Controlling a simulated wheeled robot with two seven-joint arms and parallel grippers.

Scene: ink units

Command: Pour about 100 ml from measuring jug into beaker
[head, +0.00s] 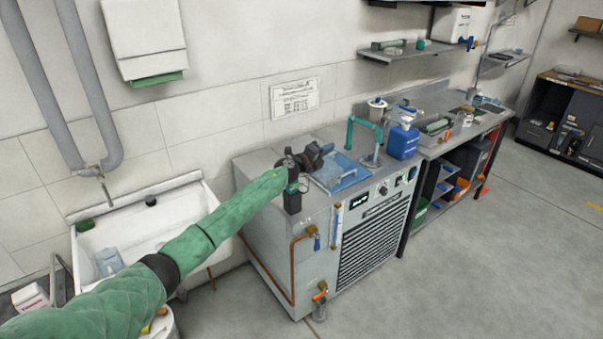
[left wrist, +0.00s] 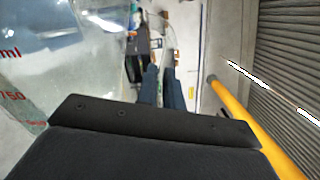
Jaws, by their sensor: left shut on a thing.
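The measuring jug (left wrist: 60,75) is a clear vessel with red scale marks, "ml" and "750" among them. It fills the upper left of the left wrist view, close to the camera and cut off by the frame. My left gripper (head: 312,160) reaches over the cooling unit in the head view. Its two dark fingers (left wrist: 162,80) are close together beside the jug's wall, shut on the jug. The exact grip spot is unclear. In the head view I cannot make out the jug. I cannot pick out the beaker in either view. My right gripper is out of view.
The cooling unit (head: 372,245) with a front grille stands under my gripper. A blue tray (head: 350,176), a green tap (head: 366,130) and a blue bottle (head: 403,142) are on or beside its top. A white sink (head: 180,208) is left. The floor (head: 480,250) at right is clear.

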